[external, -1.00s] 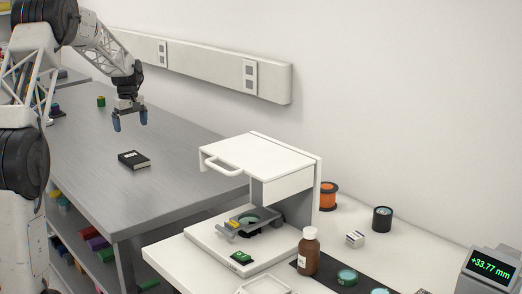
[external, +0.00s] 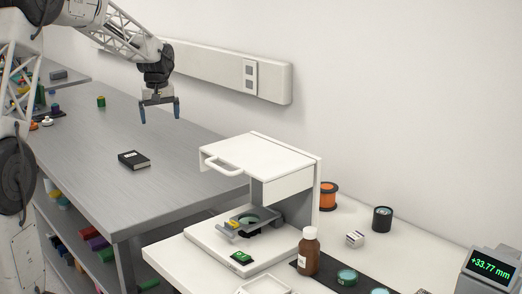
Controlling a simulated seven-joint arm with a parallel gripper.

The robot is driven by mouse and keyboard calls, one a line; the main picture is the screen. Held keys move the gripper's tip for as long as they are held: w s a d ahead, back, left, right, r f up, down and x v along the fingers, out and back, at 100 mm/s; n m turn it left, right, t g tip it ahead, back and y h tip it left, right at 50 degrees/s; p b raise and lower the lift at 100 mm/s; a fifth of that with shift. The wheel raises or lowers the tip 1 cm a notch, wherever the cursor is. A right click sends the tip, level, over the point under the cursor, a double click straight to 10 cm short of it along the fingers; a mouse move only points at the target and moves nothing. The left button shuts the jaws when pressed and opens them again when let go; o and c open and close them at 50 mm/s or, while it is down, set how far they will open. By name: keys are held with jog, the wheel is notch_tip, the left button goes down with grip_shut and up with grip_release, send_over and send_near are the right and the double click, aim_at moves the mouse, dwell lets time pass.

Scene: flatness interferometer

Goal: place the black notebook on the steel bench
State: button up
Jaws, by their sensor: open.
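The black notebook (external: 134,160) lies flat on the steel bench (external: 95,135), near the middle of its top. It has pale page edges and a small light mark on its cover. My gripper (external: 160,114) hangs above the bench, fingers pointing down. It is open and empty, with a wide gap between its blue fingertips. It is apart from the notebook, above it and to its right in the picture.
A white instrument (external: 262,152) with a handled cover stands on the white table at the right, beside the bench. A brown bottle (external: 308,250) stands near it. A green item (external: 101,101) stands on the far part of the bench. The bench around the notebook is clear.

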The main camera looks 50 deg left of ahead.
jog(key=s+d+r+m, duration=0.2)
jog(key=s+d, duration=0.2)
jog(key=d, duration=0.5)
jog(key=s+d+r+m+t, duration=0.1)
jog(key=s+d+r+m, duration=0.2)
jog(key=d, duration=0.7)
jog(key=s+d+r+m, duration=0.1)
jog(key=s+d+m, duration=0.1)
jog(key=s+d, duration=0.5)
jog(key=s+d+f+m, duration=0.2)
jog(key=s+d+m, duration=0.1)
jog(key=s+d, duration=0.5)
jog(key=s+d+f+m+t, duration=0.1)
jog(key=s+d+f+m, duration=0.2)
jog(key=s+d, duration=0.6)
jog(key=shift+s+d+f+m, duration=0.2)
jog(key=shift+s+d+m, duration=0.15)
jog(key=shift+s, duration=0.5)
